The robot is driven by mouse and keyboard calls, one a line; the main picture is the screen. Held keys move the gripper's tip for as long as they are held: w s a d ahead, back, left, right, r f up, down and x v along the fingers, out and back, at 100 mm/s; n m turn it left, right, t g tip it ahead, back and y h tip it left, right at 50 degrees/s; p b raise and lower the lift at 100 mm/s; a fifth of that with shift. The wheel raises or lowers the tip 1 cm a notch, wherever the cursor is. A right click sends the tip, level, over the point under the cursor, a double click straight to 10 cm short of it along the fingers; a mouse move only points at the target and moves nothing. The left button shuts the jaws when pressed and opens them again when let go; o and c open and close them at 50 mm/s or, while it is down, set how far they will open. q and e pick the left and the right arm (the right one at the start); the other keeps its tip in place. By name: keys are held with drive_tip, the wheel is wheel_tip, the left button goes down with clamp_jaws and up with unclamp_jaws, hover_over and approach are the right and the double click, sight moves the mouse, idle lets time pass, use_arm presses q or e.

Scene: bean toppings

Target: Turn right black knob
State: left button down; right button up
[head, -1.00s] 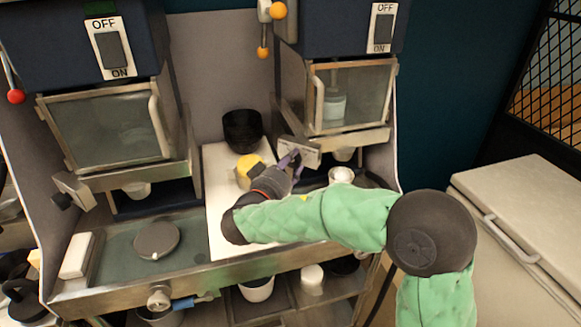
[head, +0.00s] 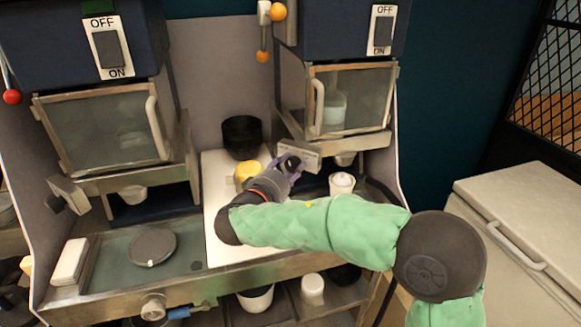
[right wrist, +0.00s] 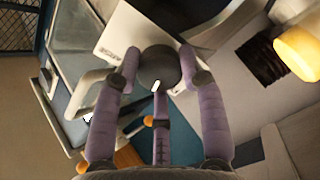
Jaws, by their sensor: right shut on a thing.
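The right black knob (right wrist: 159,68) is round and dark with a white mark, in the middle of the right wrist view. It sits on the pale metal block below the right machine's glass door. My right gripper (head: 290,164) has purple fingers, and it also shows in the right wrist view (right wrist: 158,75). Its fingers are shut around the knob, one on each side and a third below. In the head view the fingers partly hide the knob. My left gripper is in neither view.
A white cup (head: 342,183) stands just right of my gripper. A yellow object (head: 246,172) and stacked black bowls (head: 242,137) are to its left and behind. The right glass door (head: 352,98) with its handle is just above. A grey lidded box (head: 520,215) stands at the right.

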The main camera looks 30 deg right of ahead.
drive_tip(key=n, duration=0.1)
drive_tip(key=n+p, duration=0.1)
drive_tip(key=n, duration=0.1)
drive_tip(key=shift+w+r, duration=0.1)
drive_tip(key=shift+r, duration=0.2)
drive_tip(key=shift+f+n+p, duration=0.1)
drive_tip(key=shift+n+p, duration=0.6)
drive_tip(key=shift+n, duration=0.4)
drive_tip(key=shift+a+f, duration=0.1)
drive_tip(key=o, duration=1.2)
drive_tip(key=shift+w+f, duration=0.1)
drive_tip(key=shift+w, duration=0.05)
drive_tip(key=shift+c, duration=0.2)
